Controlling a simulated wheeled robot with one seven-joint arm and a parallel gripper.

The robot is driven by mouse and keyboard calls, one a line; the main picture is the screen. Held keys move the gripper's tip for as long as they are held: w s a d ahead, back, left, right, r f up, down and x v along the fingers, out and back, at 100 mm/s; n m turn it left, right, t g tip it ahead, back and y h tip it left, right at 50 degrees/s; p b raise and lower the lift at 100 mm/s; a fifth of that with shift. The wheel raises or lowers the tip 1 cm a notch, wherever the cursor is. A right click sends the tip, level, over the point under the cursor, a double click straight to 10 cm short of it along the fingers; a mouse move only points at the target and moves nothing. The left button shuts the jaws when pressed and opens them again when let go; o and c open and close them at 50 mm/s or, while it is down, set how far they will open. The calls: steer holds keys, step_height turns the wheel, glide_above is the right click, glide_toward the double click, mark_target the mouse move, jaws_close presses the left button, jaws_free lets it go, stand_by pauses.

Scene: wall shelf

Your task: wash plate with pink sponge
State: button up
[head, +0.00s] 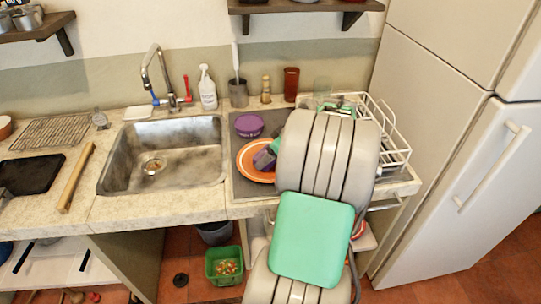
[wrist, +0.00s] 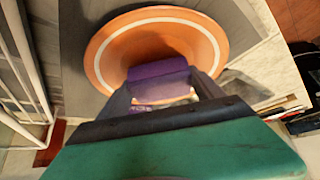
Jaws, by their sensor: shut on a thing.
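An orange plate (head: 246,165) with a pale ring lies on the grey mat right of the sink. It fills the upper middle of the wrist view (wrist: 115,50). My gripper (wrist: 162,92) is shut on a purple-pink sponge (wrist: 158,70), which is over the near part of the plate; I cannot tell whether it touches. In the head view the sponge (head: 263,160) is a small purple patch at the plate's right side, and my arm covers much of the gripper and the plate's right edge.
A purple bowl (head: 249,125) stands behind the plate. The empty metal sink (head: 185,165) is to the left. A white dish rack (head: 393,135) stands right.

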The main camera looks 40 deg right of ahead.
steer(key=shift+f+b, duration=0.4)
steer(key=shift+f, duration=0.15)
steer(key=shift+w, duration=0.1)
steer(key=shift+w+d, duration=0.2)
steer(key=shift+s+a+f+b, duration=0.1)
steer(key=shift+a+b, duration=0.3)
steer(key=shift+a, duration=0.05)
steer(key=shift+s+a, duration=0.1)
steer(key=shift+s, duration=0.35)
steer(key=shift+s, duration=0.1)
steer(key=shift+d, duration=0.2)
